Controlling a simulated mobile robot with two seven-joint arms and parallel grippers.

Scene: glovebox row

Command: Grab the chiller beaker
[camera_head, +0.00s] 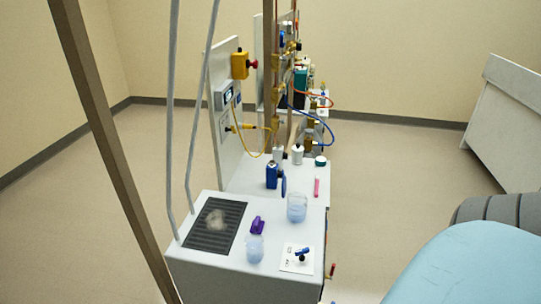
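Two clear vessels holding pale bluish contents stand on the white bench top (205,270). The larger one, a wide beaker (297,208), is near the bench's right edge. The smaller rounded vessel (255,249) is nearer the front. I cannot tell from a label which one is the chiller beaker. Neither of my grippers is in view, and nothing is seen touching either vessel.
A purple item (257,225) lies between the vessels. A dark grille (215,226), a white card with a blue-handled valve (302,254) and a blue bottle (272,175) are around them. Grey posts rise at left. A light blue surface (470,265) fills the lower right.

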